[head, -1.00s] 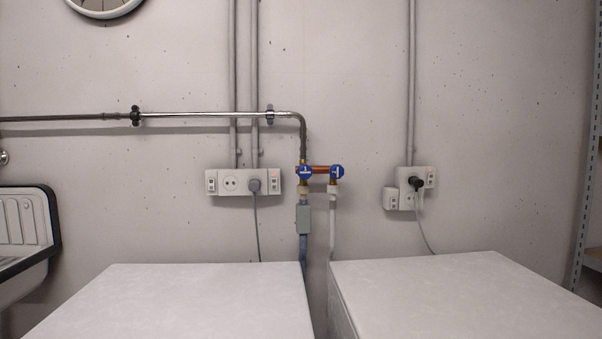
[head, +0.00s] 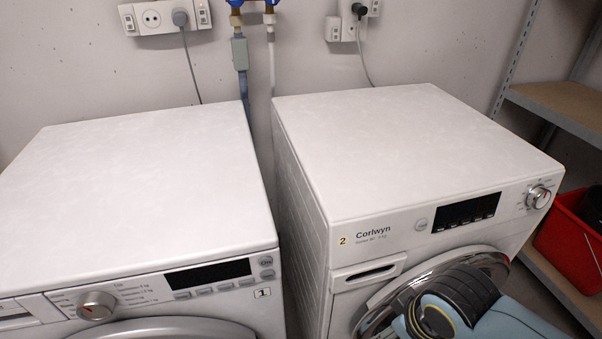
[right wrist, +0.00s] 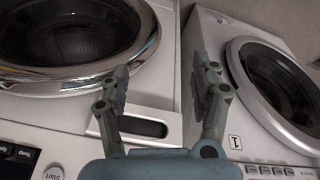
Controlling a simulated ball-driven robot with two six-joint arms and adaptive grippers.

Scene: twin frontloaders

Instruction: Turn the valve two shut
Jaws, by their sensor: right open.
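The two blue valve handles are cut off by the top edge of the head view. The left valve (head: 236,3) sits above a grey box on its pipe, and the right valve (head: 270,2) sits above a white hose. Their markings and handle angles cannot be read now. My right arm is at the lower right of the head view, in front of the machine marked 2. My right gripper (right wrist: 162,73) shows in the right wrist view, its two fingers apart with nothing between them. It is well away from the valves. My left gripper is not in view.
Washing machine 1 (head: 140,190) stands left and washing machine 2 (head: 400,145) right, with a narrow gap between them below the valves. Their tops are bare. Sockets with plugged cables (head: 168,16) are on the wall. A shelf (head: 565,105) and red crate (head: 570,240) stand right.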

